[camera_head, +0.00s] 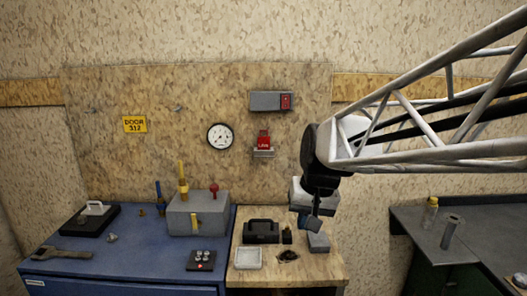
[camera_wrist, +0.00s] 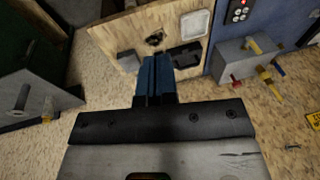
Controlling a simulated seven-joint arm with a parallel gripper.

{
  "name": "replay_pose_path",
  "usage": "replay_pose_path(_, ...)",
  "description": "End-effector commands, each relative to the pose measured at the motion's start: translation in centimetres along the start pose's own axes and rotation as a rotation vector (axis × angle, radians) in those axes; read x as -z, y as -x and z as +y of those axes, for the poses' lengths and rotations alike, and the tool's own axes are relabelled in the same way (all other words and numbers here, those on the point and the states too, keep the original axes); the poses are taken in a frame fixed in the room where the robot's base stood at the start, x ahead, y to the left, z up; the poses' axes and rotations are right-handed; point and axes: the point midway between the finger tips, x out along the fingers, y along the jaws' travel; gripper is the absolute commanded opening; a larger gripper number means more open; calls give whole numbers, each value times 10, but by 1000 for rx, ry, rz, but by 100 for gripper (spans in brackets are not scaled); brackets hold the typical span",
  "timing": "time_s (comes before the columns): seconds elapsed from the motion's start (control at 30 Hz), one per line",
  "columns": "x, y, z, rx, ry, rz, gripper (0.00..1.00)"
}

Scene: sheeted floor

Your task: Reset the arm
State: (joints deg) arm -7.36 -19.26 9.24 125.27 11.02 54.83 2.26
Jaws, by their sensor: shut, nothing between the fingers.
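My gripper (camera_head: 310,224) hangs from the end of my lattice arm at the right of the head view. It points down above the wooden worktop (camera_head: 330,270), close to a grey block (camera_head: 318,242); I cannot tell if they touch. In the wrist view my gripper's blue fingers (camera_wrist: 156,72) are together with nothing held between them. The wooden worktop (camera_wrist: 120,32) lies beyond them in that view.
The wooden top holds a black case (camera_head: 262,231) and a white tray (camera_head: 248,258). Left, a blue bench (camera_head: 130,265) bears a grey box with levers (camera_head: 198,215) and a wrench (camera_head: 62,254). A dark bench (camera_head: 470,235) stands right, beyond a gap.

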Motion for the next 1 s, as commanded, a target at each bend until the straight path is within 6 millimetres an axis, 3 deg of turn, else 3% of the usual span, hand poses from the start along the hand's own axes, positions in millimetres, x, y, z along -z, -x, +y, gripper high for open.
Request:
replay_pose_path(0.23, -64, 9, 38, -59, 2, 30, 0)
replay_pose_path(0.6, -155, 5, 84, -147, 7, 64, 0)
replay_pose_path(0.8, -186, 0, 97, -178, 9, 74, 0)
replay_pose_path(1.0, -196, -2, 101, -188, 9, 75, 0)
